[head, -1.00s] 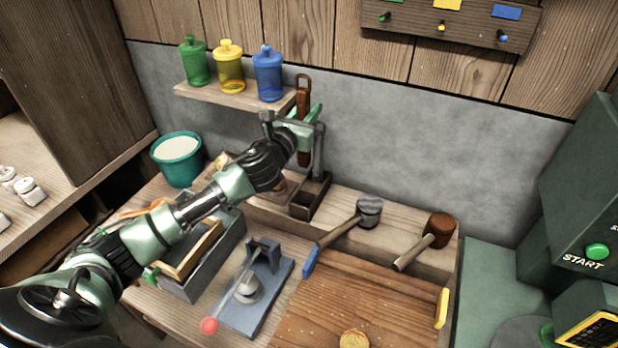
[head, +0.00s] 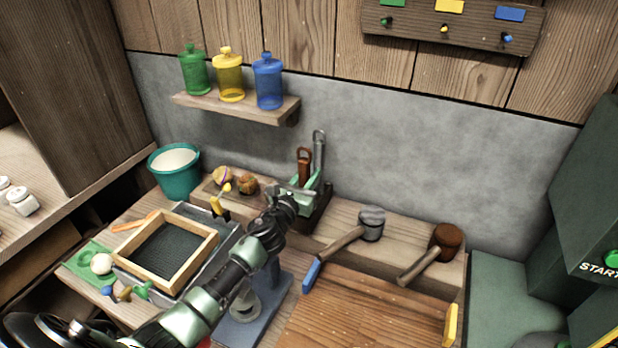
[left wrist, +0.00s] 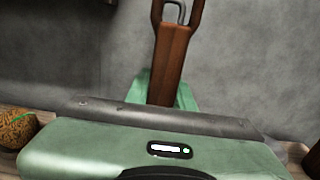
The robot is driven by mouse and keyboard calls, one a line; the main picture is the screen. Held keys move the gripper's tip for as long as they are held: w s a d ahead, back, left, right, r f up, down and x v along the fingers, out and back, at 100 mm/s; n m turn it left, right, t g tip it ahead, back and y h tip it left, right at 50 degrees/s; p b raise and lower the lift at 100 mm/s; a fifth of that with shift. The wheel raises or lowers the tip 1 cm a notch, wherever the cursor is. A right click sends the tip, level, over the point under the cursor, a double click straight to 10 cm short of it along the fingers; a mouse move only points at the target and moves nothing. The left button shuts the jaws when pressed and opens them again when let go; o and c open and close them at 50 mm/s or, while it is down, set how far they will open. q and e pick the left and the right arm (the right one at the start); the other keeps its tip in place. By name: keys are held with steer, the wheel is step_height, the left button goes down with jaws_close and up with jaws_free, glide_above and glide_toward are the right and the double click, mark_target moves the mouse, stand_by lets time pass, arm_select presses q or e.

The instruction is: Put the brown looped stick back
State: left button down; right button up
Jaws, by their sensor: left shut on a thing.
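The brown looped stick (head: 304,164) stands about upright with its loop at the top. My left gripper (head: 306,190) is shut on it, low down, at the dark holder box (head: 320,214). The stick also fills the middle of the left wrist view (left wrist: 171,62), with green fingers around it. A grey looped stick (head: 319,150) stands in the holder just right of and behind the brown one. The lower end of the brown stick is hidden by my gripper, so I cannot tell whether it touches the holder's floor. My right gripper is not in view.
A shelf (head: 235,108) with green, yellow and blue jars is on the wall above left. A grey-headed mallet (head: 371,222) and a brown mallet (head: 446,240) lie to the right. Two round balls (head: 247,184) sit left of the gripper.

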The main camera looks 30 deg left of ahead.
arm_select(q)
steer(key=shift+r, duration=0.1)
steer(key=shift+f, duration=0.3)
steer(key=c, duration=1.2)
jaws_free()
steer(key=shift+r, duration=0.1)
steer(key=shift+r, duration=0.25)
steer(key=s, duration=1.2)
steer(key=shift+d+f+b, duration=0.15)
steer(key=shift+d+b, duration=0.15)
steer(key=shift+b, duration=0.15)
